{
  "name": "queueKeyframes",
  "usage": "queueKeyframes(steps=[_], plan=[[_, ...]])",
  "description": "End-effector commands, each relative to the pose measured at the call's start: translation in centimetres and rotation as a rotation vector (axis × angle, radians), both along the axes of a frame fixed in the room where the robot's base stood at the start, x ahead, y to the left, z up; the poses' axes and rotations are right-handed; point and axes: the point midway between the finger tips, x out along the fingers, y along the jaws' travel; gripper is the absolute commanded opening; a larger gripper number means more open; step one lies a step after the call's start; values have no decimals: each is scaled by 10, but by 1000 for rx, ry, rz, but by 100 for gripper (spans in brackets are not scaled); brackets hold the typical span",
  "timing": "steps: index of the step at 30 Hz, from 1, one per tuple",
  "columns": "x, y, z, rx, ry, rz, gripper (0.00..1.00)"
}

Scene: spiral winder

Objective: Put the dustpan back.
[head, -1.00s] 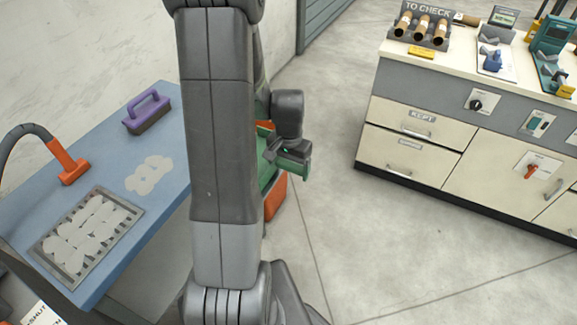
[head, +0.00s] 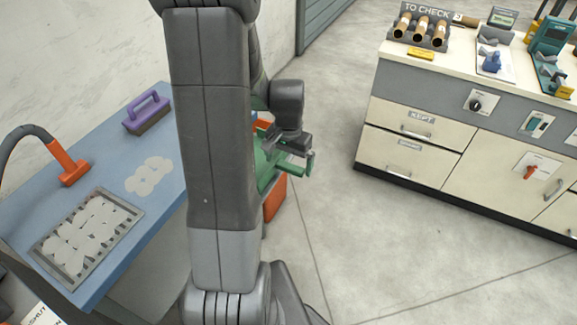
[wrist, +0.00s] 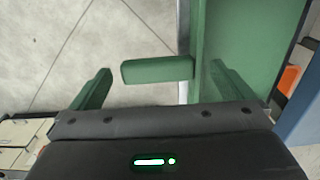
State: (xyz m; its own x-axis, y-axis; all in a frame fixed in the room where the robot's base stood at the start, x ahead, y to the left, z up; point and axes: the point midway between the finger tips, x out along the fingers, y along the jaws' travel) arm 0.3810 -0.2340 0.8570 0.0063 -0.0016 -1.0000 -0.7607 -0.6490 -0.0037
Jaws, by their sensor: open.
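The green dustpan (head: 265,172) shows in the head view beside my arm, which hides much of it. In the wrist view its broad green face (wrist: 250,40) fills the upper right, and a short green bar (wrist: 157,70), which looks like its handle, sticks out to the left. My gripper (wrist: 162,87) is open, with green fingers on either side of the bar's ends. The bar looks to be just beyond or between the fingertips; I cannot tell its depth. My gripper (head: 300,158) also shows in the head view, close to the dustpan.
An orange bin (head: 275,198) stands below the dustpan. The blue bench (head: 110,165) at left holds a purple-handled brush (head: 148,108), a grey tray (head: 50,245) and an orange nozzle (head: 68,162). A drawer cabinet (head: 410,165) stands at right, with clear floor (head: 400,260) before it.

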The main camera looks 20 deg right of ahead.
Motion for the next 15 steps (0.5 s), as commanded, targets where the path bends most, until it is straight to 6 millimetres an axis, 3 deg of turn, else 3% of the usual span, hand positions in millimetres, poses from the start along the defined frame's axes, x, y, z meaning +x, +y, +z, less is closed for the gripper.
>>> queueKeyframes(steps=[9, 15], plan=[[0, 0, 67, -2, -4, 0, 100], [0, 0, 87, -1, -2, 0, 100]])
